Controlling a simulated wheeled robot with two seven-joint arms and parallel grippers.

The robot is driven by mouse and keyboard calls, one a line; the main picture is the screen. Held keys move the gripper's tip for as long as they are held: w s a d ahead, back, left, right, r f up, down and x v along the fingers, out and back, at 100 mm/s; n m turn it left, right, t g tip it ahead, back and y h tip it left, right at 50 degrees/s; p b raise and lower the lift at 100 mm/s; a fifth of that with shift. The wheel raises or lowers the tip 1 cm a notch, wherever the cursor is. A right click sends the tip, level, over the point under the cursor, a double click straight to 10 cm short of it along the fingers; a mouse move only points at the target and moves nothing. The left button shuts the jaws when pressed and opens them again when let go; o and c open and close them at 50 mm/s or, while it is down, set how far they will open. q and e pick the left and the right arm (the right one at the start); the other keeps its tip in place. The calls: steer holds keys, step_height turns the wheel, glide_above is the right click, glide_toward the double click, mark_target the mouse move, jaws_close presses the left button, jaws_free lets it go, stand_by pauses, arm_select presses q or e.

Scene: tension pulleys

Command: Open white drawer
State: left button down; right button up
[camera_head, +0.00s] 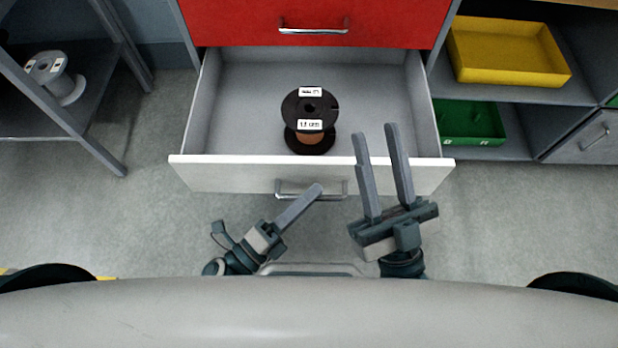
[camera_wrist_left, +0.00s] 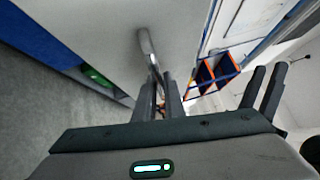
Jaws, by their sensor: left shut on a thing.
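The white drawer (camera_head: 230,175) is pulled out below the red drawer (camera_head: 370,18), with its grey inside showing. A black spool (camera_head: 309,105) with brownish wire and white labels stands in it. My left gripper (camera_head: 317,189) is shut on the drawer's metal handle (camera_head: 290,190). In the left wrist view its two fingers (camera_wrist_left: 161,80) close on the handle (camera_wrist_left: 147,45), against the white front. My right gripper (camera_head: 374,130) is open and empty, its fingers pointing over the right part of the drawer front.
A grey rack (camera_head: 100,95) with a pale spool (camera_head: 55,77) stands at the left. At the right, shelves hold a yellow tray (camera_head: 508,55) and a green tray (camera_head: 468,122). The floor (camera_head: 120,220) at the left is clear.

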arm_select(q)
steer(key=shift+s, duration=0.2)
arm_select(e)
steer(key=shift+w+r, duration=0.2)
steer(key=shift+r, duration=0.05)
arm_select(q)
steer(key=c, duration=1.8)
jaws_free()
steer(key=shift+c, duration=0.2)
arm_select(e)
steer(key=shift+s+f, duration=0.1)
steer(key=shift+f, duration=0.1)
arm_select(q)
steer(key=v, duration=1.7)
steer(key=shift+a, duration=0.25)
arm_select(e)
steer(key=shift+d+r, duration=0.1)
steer(key=shift+r, duration=0.15)
